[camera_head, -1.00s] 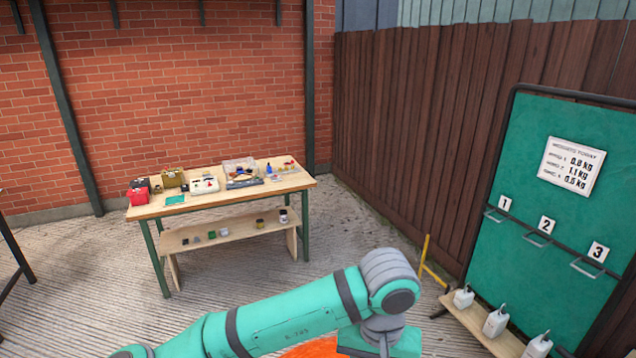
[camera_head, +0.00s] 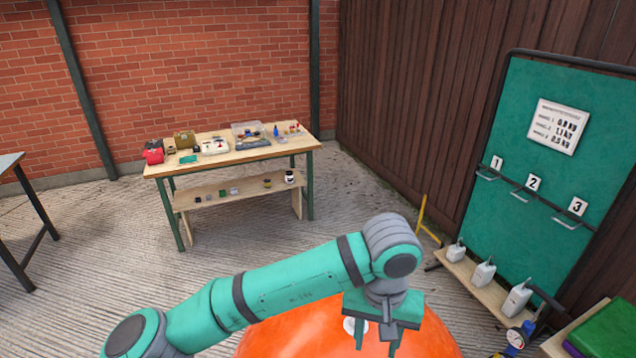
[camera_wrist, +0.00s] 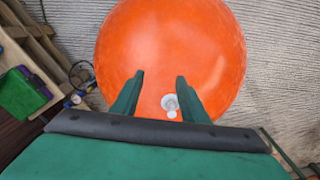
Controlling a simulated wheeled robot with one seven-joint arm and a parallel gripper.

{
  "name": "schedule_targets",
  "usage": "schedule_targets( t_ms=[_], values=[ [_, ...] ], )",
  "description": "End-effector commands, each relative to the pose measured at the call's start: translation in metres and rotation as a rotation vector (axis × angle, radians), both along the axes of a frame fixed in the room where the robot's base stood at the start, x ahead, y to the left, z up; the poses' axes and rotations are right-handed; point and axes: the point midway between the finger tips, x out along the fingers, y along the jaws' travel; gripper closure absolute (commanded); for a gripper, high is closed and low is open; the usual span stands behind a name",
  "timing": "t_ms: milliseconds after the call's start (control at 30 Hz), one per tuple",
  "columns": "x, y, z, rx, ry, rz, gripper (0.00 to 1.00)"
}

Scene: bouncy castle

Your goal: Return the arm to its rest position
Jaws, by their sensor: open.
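My gripper (camera_head: 377,334) hangs at the end of my teal arm, at the lower middle of the head view. It points down over a large orange ball-shaped object (camera_head: 290,338). In the wrist view my gripper (camera_wrist: 158,82) has its two green fingers apart with nothing between them. The orange object (camera_wrist: 170,40) fills the middle of that view, with a white round fitting (camera_wrist: 171,104) near the fingers. Whether the fingers touch the object cannot be told.
A workbench (camera_head: 235,158) with small items stands at the back. A green board (camera_head: 535,150) with numbered hooks is at right, with several pale weights (camera_head: 484,272) on a low plank before it. A green block (camera_head: 606,330) lies at lower right. Concrete floor between is clear.

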Motion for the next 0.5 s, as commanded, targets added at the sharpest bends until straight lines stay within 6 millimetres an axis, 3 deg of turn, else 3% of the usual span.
schedule_targets(
  t_ms=[367, 500],
  values=[
    [0.0, -0.058, -0.006, -0.217, -0.029, -0.058, 0.6],
    [0.0, -0.087, -0.005, -0.336, -0.048, -0.081, 0.6]
  ],
)
